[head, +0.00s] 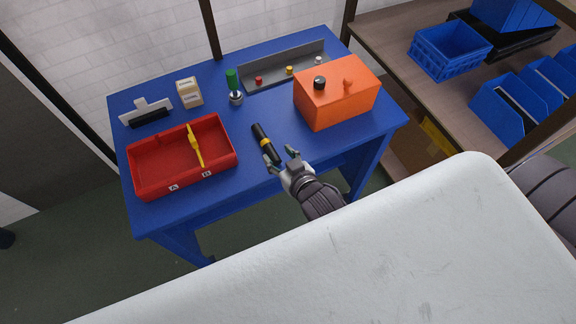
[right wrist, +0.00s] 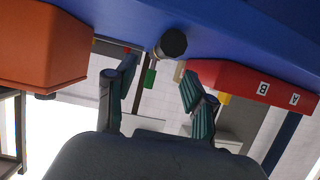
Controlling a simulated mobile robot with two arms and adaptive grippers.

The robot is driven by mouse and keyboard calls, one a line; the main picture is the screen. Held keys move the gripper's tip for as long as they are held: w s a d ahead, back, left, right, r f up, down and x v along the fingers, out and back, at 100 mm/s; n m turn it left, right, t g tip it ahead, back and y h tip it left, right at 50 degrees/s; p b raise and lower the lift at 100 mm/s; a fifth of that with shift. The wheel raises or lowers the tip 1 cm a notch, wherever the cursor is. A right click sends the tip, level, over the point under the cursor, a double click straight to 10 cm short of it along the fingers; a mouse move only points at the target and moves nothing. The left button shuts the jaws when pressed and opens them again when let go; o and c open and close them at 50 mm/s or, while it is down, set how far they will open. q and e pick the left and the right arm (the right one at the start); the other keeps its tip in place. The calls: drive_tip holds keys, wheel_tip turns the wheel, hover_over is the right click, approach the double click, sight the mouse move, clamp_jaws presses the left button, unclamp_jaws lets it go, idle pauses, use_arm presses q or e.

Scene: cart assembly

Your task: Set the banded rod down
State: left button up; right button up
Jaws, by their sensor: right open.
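The banded rod (head: 262,139) is black with a yellow band and lies on the blue table (head: 235,190), right of the red tray. My right gripper (head: 281,156) is open at the rod's near end, at the table's front edge. One finger overlaps that end in the head view. In the right wrist view, which is upside down, the rod's dark round end (right wrist: 172,43) shows ahead of and between the spread fingers (right wrist: 160,85), against the blue tabletop. Nothing is clamped between them. My left gripper is not in view.
A red tray (head: 148,190) labelled A and B, with a yellow piece across it, stands left. An orange box (head: 345,108) stands right. A grey rack (head: 290,72) with coloured knobs, a green-topped item (head: 232,80) and cream block (head: 189,92) stand behind. Blue bins (head: 450,50) fill the side shelf.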

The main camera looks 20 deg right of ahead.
drive_tip(key=v, duration=0.5)
